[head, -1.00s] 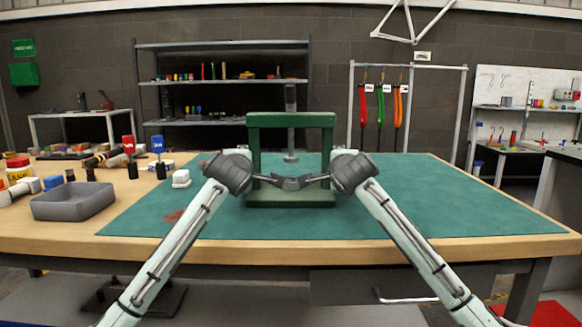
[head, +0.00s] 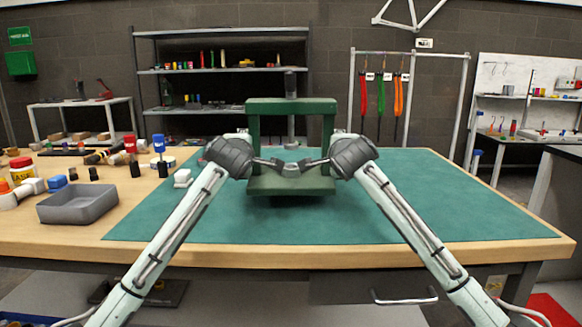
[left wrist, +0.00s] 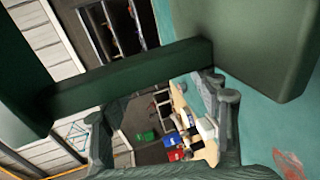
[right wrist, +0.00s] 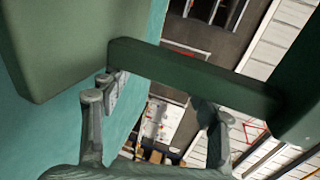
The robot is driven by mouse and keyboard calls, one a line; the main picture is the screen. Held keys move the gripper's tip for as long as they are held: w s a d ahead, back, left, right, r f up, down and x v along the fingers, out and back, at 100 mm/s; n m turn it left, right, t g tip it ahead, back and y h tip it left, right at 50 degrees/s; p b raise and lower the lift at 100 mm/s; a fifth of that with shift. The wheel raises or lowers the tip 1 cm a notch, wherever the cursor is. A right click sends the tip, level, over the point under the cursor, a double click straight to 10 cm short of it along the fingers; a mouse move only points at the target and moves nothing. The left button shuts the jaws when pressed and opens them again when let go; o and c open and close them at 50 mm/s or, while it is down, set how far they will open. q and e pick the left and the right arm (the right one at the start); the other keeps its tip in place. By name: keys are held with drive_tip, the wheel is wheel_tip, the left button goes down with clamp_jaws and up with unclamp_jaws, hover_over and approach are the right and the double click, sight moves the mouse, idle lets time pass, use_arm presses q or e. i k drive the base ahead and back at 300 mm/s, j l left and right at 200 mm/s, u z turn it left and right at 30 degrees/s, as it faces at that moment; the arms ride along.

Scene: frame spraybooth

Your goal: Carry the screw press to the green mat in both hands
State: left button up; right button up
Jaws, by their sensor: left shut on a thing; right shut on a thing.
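The screw press is a green frame (head: 291,105) with two uprights, a top beam, a grey screw and a thick base (head: 291,186). It is upright over the green mat (head: 430,205), with a dark shadow under its base that suggests it is raised. My left gripper (head: 268,162) is shut on the press from the left, and my right gripper (head: 314,162) from the right. Their fingers reach toward a small grey piece low in the middle. In the left wrist view a green bar (left wrist: 130,82) of the press crosses by the fingers. The exact contacts are unclear.
A grey tray (head: 78,204), a white block (head: 182,178), a blue-capped bottle (head: 159,148) and other small items fill the bench's left side. The mat is clear to the right of the press. Shelves (head: 220,72) stand behind.

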sight(430, 198)
drive_tip(key=l, duration=1.7)
